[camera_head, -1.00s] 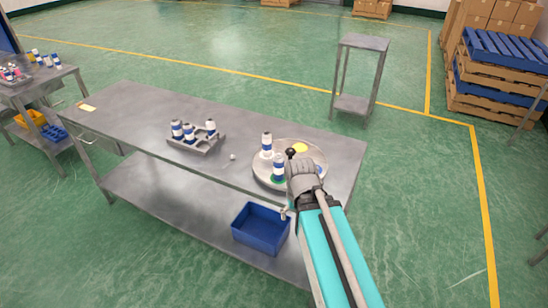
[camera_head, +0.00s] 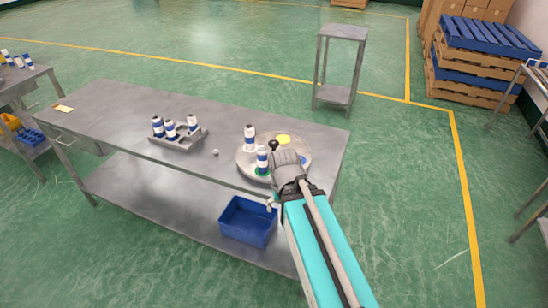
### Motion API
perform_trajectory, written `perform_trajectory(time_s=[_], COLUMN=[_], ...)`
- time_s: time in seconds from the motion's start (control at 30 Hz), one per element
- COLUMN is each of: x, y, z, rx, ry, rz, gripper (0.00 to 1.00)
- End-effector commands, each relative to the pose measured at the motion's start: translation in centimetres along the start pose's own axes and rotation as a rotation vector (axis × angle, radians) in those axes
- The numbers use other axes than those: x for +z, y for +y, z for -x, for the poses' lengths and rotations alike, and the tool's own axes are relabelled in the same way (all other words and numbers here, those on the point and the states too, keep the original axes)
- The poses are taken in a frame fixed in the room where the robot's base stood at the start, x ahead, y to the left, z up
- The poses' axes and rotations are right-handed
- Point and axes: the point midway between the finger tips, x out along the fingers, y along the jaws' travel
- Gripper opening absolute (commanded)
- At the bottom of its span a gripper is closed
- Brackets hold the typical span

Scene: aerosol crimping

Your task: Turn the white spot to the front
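A round pale turntable (camera_head: 244,165) stands near the right end of the steel table. A yellow spot (camera_head: 283,139) is at its back, a green spot (camera_head: 263,172) at its front under a blue-and-white can (camera_head: 262,161), and a blue spot (camera_head: 302,160) at its right. A second blue-and-white can (camera_head: 250,138) stands at the back left of the turntable. I see no white spot; the cans and my gripper hide parts of the disc. My gripper (camera_head: 277,154) is over the disc beside a black knob (camera_head: 274,145). I cannot tell whether its fingers touch the knob.
A grey rack (camera_head: 180,143) with several blue-and-white cans stands left on the table (camera_head: 110,112). A small pale item (camera_head: 216,152) lies between rack and turntable. A blue bin (camera_head: 248,222) is on the lower shelf. A tall stand (camera_head: 342,33) is behind.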

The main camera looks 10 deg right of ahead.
Motion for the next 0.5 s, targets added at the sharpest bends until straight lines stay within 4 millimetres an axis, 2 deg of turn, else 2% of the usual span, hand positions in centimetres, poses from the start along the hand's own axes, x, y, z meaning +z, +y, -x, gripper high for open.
perform_trajectory(time_s=[0.27, 0.5], x=[-0.9, -4.5], y=[-0.2, -0.9], z=[-1.0, -4.0], rx=[-0.042, -0.223], ry=[0.011, 0.039], rz=[-0.054, -0.283], gripper=[0.99, 0.99])
